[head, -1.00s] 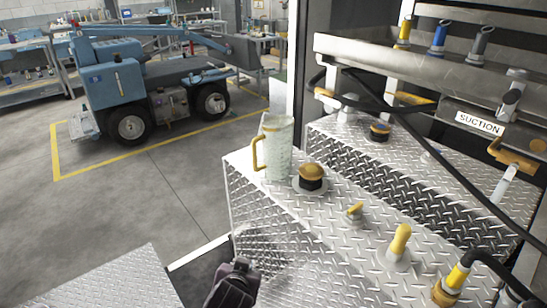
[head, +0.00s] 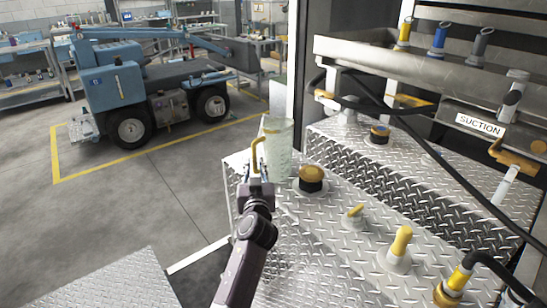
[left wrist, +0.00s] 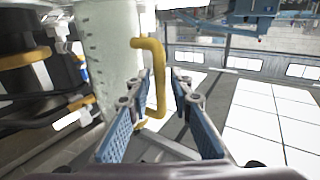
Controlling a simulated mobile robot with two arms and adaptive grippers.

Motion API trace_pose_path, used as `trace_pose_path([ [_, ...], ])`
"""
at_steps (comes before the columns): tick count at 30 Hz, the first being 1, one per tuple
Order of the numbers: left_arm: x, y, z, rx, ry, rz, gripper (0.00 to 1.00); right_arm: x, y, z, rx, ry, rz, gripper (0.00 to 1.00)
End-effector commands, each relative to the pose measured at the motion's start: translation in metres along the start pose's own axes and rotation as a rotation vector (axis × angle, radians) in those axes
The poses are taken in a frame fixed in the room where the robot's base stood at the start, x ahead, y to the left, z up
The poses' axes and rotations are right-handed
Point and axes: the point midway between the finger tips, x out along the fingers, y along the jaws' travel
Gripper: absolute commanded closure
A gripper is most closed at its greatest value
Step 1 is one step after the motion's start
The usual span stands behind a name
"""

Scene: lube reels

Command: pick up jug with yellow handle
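The jug (head: 280,150) is tall and pale, with a yellow handle (head: 256,152) on its left side. It stands upright on the diamond-plate top near its left edge. My left gripper (head: 256,170) is at the handle, with its fingers pointing at it. In the left wrist view the jug (left wrist: 112,65) is at upper left, and its yellow handle (left wrist: 158,80) runs down between the two blue finger pads of my left gripper (left wrist: 160,100). The fingers are open, one on each side of the handle, with gaps. My right gripper is not in view.
A black and gold cap (head: 311,180) sits just right of the jug. A small yellow valve (head: 354,214) and a yellow knob (head: 400,243) stand nearer on the diamond plate (head: 330,240). Black hoses and a suction-labelled rail (head: 480,124) are at right. Open floor lies left.

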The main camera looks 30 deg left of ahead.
Motion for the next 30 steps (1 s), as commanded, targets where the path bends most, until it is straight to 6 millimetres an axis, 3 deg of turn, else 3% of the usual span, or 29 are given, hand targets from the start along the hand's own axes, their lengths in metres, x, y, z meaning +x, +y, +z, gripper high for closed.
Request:
trace_pose_path([
  [3, 0.017, 0.001, 0.0, 0.002, 0.002, 0.0, 0.8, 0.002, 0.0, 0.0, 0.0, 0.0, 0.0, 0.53],
  [7, 0.025, 0.0, 0.001, 0.002, 0.0, 0.0, 0.8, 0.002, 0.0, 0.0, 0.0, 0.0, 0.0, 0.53],
  [14, 0.026, 0.0, 0.001, 0.001, -0.001, 0.0, 0.8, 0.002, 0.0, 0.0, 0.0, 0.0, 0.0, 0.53],
  [20, 0.025, 0.0, 0.001, 0.001, -0.001, 0.0, 1.0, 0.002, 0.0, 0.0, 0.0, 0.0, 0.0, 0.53],
  [30, 0.025, 0.0, 0.001, 0.001, 0.0, 0.0, 1.0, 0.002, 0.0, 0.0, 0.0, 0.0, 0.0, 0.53],
])
